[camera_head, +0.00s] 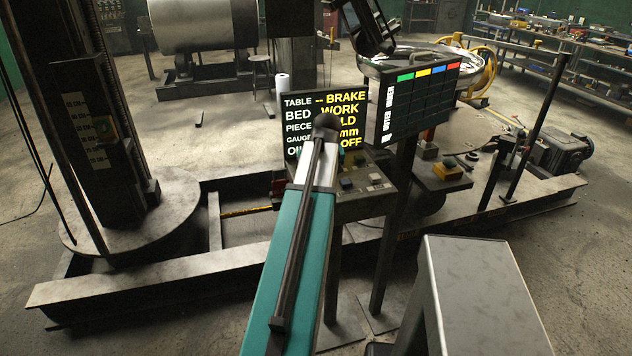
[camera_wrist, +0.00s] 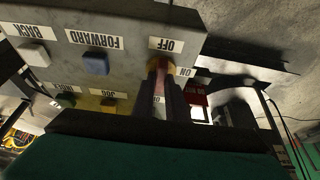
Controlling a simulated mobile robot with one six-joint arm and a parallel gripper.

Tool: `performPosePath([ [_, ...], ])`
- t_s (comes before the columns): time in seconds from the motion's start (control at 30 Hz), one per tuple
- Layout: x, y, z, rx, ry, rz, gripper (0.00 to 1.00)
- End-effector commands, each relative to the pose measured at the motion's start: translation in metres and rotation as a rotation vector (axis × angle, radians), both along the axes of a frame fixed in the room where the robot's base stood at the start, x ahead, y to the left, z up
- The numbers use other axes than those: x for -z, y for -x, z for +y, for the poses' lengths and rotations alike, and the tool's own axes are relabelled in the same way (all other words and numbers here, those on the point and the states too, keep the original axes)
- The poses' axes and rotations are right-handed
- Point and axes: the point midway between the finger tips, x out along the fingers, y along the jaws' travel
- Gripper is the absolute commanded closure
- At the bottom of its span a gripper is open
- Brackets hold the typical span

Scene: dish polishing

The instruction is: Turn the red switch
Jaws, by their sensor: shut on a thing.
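In the wrist view the control panel (camera_wrist: 75,54) appears upside down, with OFF and ON labels around a rotary switch. The red switch (camera_wrist: 161,68) shows as a reddish knob with a yellowish rim, partly covered by my gripper (camera_wrist: 164,78). My gripper's dark fingers are shut on the knob. The knob's exact angle cannot be told. In the head view the panel (camera_head: 376,190) stands beyond my teal arm, which hides the switch and my gripper there.
A lit display (camera_head: 298,115) and a board with coloured tabs (camera_head: 420,100) rise behind the panel. A steel frame (camera_head: 150,285) crosses the floor.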

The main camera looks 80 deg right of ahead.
Motion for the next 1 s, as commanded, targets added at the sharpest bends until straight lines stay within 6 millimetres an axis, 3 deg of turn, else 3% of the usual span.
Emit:
performPosePath([
  [0.03, 0.001, 0.001, 0.002, -0.001, -0.005, 0.004, 1.00],
  [0.07, 0.001, 0.001, 0.002, -0.001, -0.005, 0.004, 0.84],
  [0.17, 0.001, 0.001, 0.001, -0.001, -0.004, 0.003, 0.69],
  [0.67, -0.004, 0.001, 0.002, 0.000, 0.000, 0.001, 0.69],
  [1.0, -0.030, 0.006, 0.012, 0.001, 0.001, 0.002, 0.69],
])
